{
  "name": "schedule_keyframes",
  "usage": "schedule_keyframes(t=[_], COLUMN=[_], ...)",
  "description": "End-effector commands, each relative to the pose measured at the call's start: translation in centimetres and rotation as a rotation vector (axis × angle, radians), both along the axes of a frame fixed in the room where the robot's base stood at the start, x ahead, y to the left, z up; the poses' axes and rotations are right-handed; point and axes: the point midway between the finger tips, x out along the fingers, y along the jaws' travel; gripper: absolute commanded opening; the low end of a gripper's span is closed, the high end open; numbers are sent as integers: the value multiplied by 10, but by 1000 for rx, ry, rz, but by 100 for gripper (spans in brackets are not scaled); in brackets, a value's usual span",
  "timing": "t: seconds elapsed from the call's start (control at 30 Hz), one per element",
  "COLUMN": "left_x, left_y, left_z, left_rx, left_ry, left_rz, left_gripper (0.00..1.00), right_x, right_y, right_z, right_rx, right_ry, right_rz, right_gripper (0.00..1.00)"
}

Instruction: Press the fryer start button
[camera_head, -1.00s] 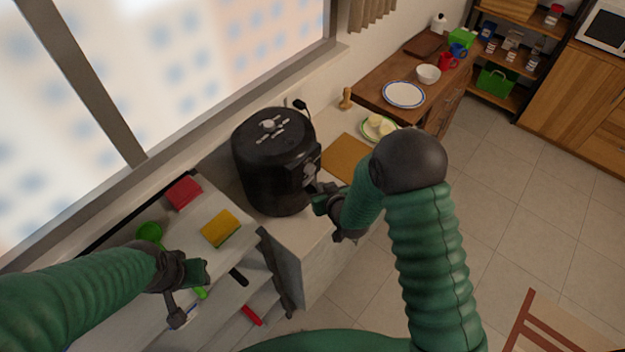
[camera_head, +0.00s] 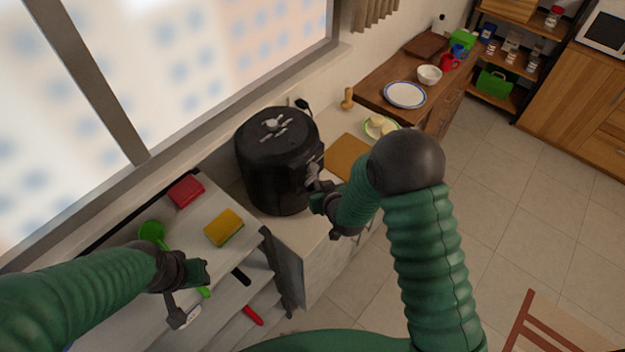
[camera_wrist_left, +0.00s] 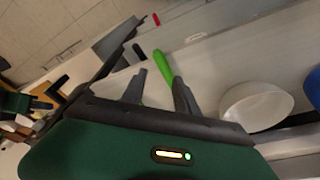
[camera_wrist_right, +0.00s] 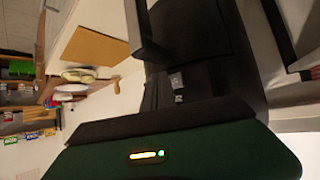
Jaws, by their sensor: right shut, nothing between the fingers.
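The black fryer (camera_head: 272,160) stands upright on the white counter, with grey parts on its lid. A grey handle or panel (camera_head: 313,174) shows on its right side. My right gripper (camera_head: 318,200) is shut and empty, close to that side, low down. I cannot tell whether it touches. In the right wrist view the dark fryer body (camera_wrist_right: 205,45) fills much of the picture, with a small grey detail (camera_wrist_right: 176,82). The start button cannot be made out clearly. My left gripper (camera_wrist_left: 160,90) is open and empty, its fingers apart above the left counter.
A wooden board (camera_head: 347,157) and a plate with food (camera_head: 380,127) lie beyond the fryer. The floor on the right is mostly clear.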

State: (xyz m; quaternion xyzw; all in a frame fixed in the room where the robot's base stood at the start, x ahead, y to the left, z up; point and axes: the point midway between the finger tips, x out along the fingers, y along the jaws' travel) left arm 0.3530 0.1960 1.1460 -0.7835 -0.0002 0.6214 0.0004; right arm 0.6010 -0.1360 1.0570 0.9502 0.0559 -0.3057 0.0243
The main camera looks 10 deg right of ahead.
Motion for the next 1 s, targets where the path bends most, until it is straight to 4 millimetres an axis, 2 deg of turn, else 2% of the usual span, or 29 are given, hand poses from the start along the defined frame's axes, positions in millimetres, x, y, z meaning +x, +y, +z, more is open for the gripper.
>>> schedule_keyframes(t=[1.0], left_x=[0], left_y=[0], left_z=[-2], left_rx=[0], left_ry=[0], left_rz=[0], left_gripper=[36], right_x=[6], right_y=[4], right_z=[0], right_rx=[1], right_ry=[-1], right_rz=[2], right_gripper=[0])
